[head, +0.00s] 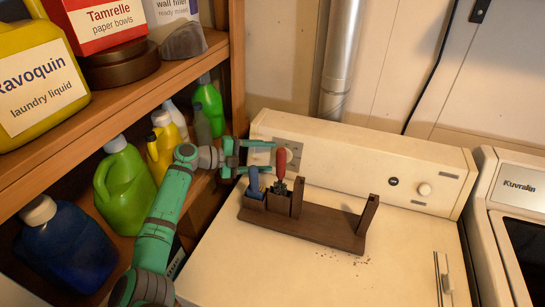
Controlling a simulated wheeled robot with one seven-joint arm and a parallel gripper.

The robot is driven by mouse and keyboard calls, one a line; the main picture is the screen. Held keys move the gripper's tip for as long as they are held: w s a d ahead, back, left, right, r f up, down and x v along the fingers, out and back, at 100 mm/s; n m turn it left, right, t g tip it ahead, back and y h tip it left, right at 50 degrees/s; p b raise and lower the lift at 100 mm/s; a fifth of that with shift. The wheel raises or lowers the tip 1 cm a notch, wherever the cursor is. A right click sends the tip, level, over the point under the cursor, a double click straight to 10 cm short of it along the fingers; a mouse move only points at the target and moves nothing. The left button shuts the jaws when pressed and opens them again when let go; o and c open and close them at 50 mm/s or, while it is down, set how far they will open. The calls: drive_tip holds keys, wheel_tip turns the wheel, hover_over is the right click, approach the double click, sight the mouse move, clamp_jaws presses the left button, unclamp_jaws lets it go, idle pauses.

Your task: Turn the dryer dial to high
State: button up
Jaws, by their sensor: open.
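The cream dryer (340,270) has a raised control panel (345,150) along its back. A grey plate (294,150) with a dial-like shape sits at the panel's left end, partly hidden by my gripper. A round white knob (424,189) sits toward the panel's right end, with a small dark round button (393,181) left of it. I cannot read any dial setting. My green gripper (266,158) is open, with its fingers pointing right in front of the grey plate. I cannot tell whether it touches anything.
A brown wooden caddy (320,225) with a red-handled tool (280,165) and a blue-handled tool (254,182) stands on the dryer just below my gripper. Shelves (140,85) with bottles crowd the left. A Kuvralin machine (515,200) stands right. The dryer top's front is mostly clear.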

drive_tip(key=shift+v, duration=2)
drive_tip(key=shift+d+r, duration=0.1)
drive_tip(key=shift+d, duration=0.05)
